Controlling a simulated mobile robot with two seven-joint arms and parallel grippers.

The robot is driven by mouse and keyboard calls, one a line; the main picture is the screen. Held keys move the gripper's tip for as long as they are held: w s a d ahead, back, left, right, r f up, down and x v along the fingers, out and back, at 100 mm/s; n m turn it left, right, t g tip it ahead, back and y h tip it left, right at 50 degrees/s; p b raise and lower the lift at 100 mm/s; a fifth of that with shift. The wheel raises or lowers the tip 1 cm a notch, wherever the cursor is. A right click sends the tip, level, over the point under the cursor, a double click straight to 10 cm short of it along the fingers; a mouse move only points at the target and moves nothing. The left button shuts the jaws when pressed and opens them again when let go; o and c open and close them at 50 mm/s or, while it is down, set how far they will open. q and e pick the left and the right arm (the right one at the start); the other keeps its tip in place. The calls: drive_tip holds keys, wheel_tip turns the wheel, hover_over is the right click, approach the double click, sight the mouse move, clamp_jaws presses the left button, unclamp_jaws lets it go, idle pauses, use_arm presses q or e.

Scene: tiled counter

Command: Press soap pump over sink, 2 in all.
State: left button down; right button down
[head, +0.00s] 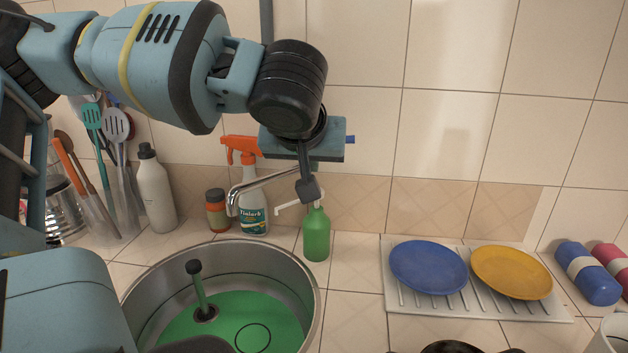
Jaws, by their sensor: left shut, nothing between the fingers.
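The green soap bottle (316,236) with a white pump stands upright on the counter just right of the sink, its pale spout pointing left. The round metal sink (312,290) has a green bottom. My left gripper (308,190) is shut and empty, pointing down directly over the pump top. The fingertips hide part of the pump head, and I cannot tell whether they touch it. My right gripper is not in view.
The faucet (240,189) and an orange-topped spray bottle (252,200) stand close left of the soap. A drying rack (390,270) with a blue plate (428,267) and a yellow plate (510,272) lies to the right. Utensils (93,118) stand at the left.

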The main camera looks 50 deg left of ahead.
use_arm(q)
drive_tip(key=shift+d, duration=0.1)
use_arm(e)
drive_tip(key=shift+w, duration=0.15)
use_arm(q)
drive_tip(key=x, duration=1)
drive_tip(key=shift+f, duration=0.1)
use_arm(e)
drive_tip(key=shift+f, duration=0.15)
